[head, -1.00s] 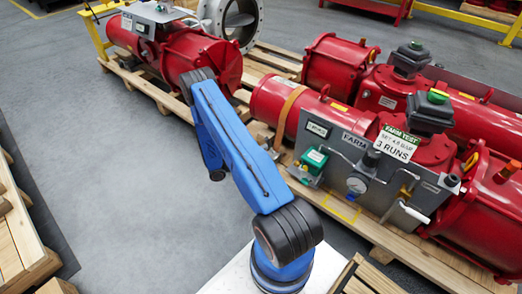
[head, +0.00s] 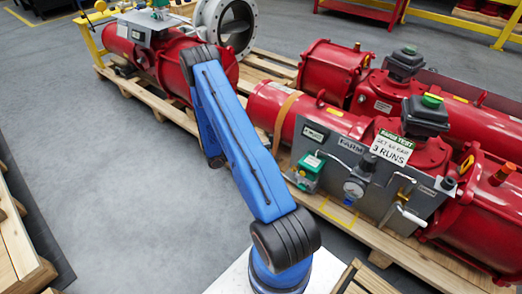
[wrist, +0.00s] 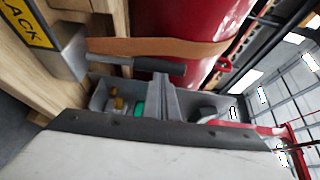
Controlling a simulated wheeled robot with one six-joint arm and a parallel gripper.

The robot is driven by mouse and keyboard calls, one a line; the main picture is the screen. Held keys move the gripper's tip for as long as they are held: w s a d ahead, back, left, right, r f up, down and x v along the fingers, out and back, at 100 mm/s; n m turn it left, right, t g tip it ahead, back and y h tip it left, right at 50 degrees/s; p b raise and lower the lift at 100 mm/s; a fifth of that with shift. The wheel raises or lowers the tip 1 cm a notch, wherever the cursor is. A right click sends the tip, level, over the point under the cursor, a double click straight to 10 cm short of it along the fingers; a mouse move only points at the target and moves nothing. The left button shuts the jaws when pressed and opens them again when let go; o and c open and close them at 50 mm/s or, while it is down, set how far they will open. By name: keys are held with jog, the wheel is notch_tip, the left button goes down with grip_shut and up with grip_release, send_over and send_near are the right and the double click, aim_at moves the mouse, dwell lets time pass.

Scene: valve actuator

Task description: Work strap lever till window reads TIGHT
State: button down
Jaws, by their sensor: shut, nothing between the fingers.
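In the wrist view, turned on its side, a brown strap (wrist: 205,47) runs around a red cylinder. At left is a metal box (wrist: 72,50) with a yellow window (wrist: 38,20) whose visible letters read "ACK"; the rest is cut off. A lever with a dark grip (wrist: 150,67) extends from the box beside the strap. My gripper (wrist: 162,80) is shut and empty, its tips close to the lever's grip; I cannot tell whether they touch. In the head view the strap (head: 286,118) shows on the red cylinder; my blue arm hides the gripper, and the lever and window cannot be made out.
A grey control panel (head: 350,178) with a green box (head: 306,172), a gauge and a sign stands right of the strap. Red actuators rest on wooden pallets (head: 150,92). Grey floor (head: 90,150) is clear on the left. Crates stand at the far left.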

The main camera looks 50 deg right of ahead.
jog(key=shift+n+t+y, duration=0.5)
jog(key=shift+y, duration=0.4)
jog(key=d, duration=0.2)
jog(key=d+r, duration=0.1)
jog(key=d, duration=0.1)
jog(key=shift+w, duration=0.25)
jog(key=shift+d, duration=0.2)
jog(key=shift+a+r, duration=0.1)
jog(key=s+a+v, duration=0.1)
jog(key=s+v, duration=0.1)
jog(key=v, duration=1.1)
jog(key=shift+s+a+r, duration=0.25)
jog(key=shift+s+r, duration=0.05)
jog(key=shift+s, duration=0.05)
